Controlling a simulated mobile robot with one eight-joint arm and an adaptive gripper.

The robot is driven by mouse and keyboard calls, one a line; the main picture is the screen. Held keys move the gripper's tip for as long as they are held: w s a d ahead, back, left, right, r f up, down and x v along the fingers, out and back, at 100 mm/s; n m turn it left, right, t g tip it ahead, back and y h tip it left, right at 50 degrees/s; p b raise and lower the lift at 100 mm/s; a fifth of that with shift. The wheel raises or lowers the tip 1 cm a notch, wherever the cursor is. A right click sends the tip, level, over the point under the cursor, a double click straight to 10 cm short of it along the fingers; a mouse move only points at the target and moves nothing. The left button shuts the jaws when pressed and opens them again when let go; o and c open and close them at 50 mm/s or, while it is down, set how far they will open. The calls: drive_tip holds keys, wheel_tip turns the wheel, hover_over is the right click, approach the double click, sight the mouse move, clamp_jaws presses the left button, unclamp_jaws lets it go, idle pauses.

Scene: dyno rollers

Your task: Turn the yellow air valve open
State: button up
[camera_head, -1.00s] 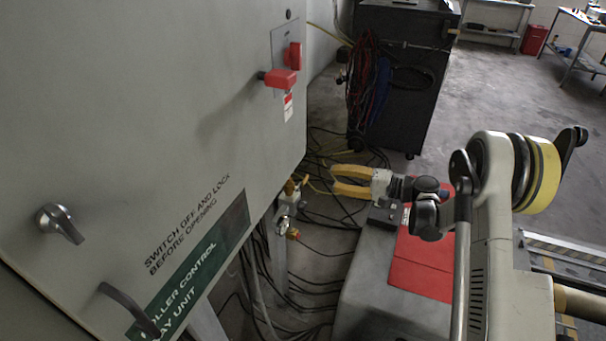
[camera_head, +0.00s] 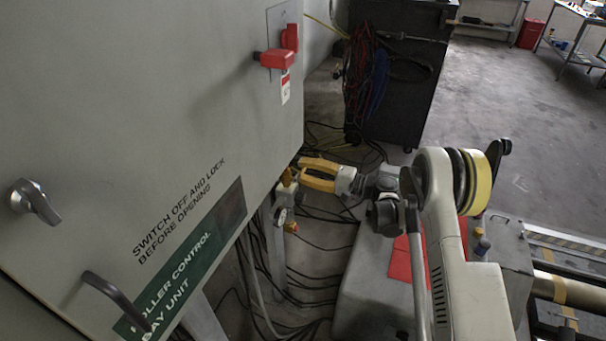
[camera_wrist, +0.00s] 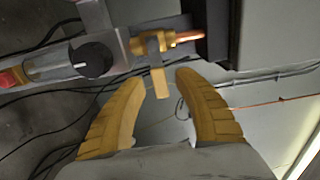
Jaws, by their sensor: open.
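The yellow air valve's lever (camera_wrist: 159,83) sticks out from a brass fitting (camera_wrist: 178,38) on an air line in the wrist view. In the head view the valve (camera_head: 287,177) is a small yellow piece below the lower edge of the grey cabinet. My gripper (camera_head: 304,171) has yellow fingers and is open beside the valve. In the wrist view my gripper (camera_wrist: 163,77) has one finger on each side of the lever's end, with visible gaps. The fingers do not appear to touch the lever.
The grey cabinet (camera_head: 150,110) with red switch (camera_head: 277,59) and handles fills the left. A black knob (camera_wrist: 92,58) sits on the air unit beside the valve. Cables hang below the cabinet. A dark cart (camera_head: 399,70) stands behind; open floor (camera_head: 490,110) lies to the right.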

drive_tip(key=shift+w+a, duration=0.1)
drive_tip(key=shift+a, duration=0.15)
clamp_jaws()
